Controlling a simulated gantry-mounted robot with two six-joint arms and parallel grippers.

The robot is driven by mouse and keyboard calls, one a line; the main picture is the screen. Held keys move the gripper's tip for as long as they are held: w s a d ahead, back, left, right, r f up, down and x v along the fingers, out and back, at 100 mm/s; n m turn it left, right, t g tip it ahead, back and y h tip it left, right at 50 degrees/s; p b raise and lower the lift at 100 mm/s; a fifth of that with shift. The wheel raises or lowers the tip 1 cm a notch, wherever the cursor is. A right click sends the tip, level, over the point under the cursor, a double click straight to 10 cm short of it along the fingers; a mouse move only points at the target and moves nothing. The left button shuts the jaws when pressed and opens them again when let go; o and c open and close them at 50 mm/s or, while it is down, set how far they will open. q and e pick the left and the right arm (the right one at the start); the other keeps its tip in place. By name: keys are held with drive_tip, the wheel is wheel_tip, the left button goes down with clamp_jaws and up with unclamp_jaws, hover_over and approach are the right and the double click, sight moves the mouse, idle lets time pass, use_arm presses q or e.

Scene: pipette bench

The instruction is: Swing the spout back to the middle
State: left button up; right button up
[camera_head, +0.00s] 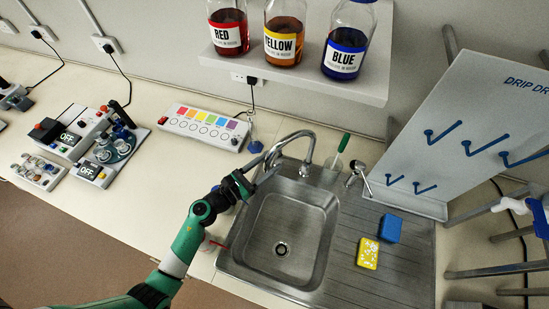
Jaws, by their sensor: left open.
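The metal spout (290,137) arches up from its base at the back of the steel sink (322,228) and swings out to the left, so its outlet end is near the basin's back left corner. My left gripper (264,170) is open, close to the spout's outlet end from the left. Whether a finger touches the spout cannot be told at this size. The tap lever (359,171) stands to the right of the spout's base. My right gripper is not in view.
A yellow sponge (368,253) and a blue sponge (390,228) lie on the drainer. A green-handled brush (343,143) stands behind the sink. A flask with blue liquid (255,145) is close behind my left gripper. A pegboard (480,130) rises at right.

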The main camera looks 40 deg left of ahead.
use_arm(q)
drive_tip(key=shift+w+d, duration=0.1)
drive_tip(key=shift+w, duration=1.25)
clamp_jaws()
idle(0.3)
